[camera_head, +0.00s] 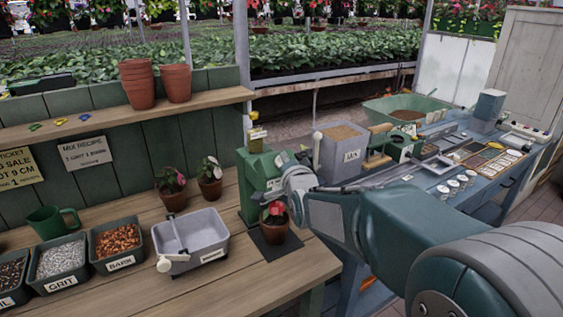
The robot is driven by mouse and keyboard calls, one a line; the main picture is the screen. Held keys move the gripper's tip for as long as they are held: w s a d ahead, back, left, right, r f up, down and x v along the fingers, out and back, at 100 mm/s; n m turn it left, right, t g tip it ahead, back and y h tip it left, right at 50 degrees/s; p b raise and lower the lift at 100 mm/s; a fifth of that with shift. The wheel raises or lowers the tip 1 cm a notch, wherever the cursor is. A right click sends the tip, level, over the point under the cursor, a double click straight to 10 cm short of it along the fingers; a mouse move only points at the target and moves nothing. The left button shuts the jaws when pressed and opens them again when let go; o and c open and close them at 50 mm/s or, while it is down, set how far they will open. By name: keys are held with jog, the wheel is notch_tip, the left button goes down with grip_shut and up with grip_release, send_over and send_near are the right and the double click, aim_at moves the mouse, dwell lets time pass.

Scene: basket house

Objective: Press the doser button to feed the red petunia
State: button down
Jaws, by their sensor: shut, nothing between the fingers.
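The red petunia (276,209) stands upright in a terracotta pot (274,228) on a dark pad at the foot of the green doser (250,190). The doser stands on the wooden bench, with a yellow-topped part above it. My arm reaches in from the right, and my gripper (284,160) is shut at the doser's right upper side, above the petunia. It appears empty. I cannot tell whether it touches the doser. The doser button is not distinguishable; my wrist covers part of that side.
A shelf (90,118) with stacked pots runs behind. A blue bench (455,190) with a grey hopper (341,152) lies right. The bench front is clear.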

jog(key=shift+w+a+f, duration=0.35)
jog(key=shift+w+f, duration=0.15)
jog(key=shift+f, duration=0.15)
dwell(1.1)
dwell(0.3)
jog(key=shift+s+d+r, duration=0.4)
jog(key=shift+s+r, duration=0.2)
jog(key=shift+r, duration=0.1)
jog(key=shift+s+d+r, duration=0.5)
jog(key=shift+s+r, duration=0.25)
jog(key=shift+r, duration=0.15)
jog(key=shift+s+d+r, duration=0.5)
jog(key=shift+s+r, duration=0.2)
jog(key=shift+r, duration=0.2)
jog(key=s+d+f+n+g+h, duration=0.1)
jog(key=s+d+f+n+g, duration=0.2)
jog(key=s, duration=0.7)
jog(key=s+d+f+n+g+h, duration=0.2)
jog(key=s+d, duration=0.5)
jog(key=s, duration=0.4)
jog(key=s+d+f+n+g+h, duration=0.2)
jog(key=s+d+f+n+g, duration=0.2)
jog(key=s, duration=0.7)
notch_tip(320, 180, down, 3)
jog(key=shift+s+d+r+g, duration=0.15)
jog(key=shift+s+d+g, duration=0.1)
jog(key=shift+d+g, duration=0.85)
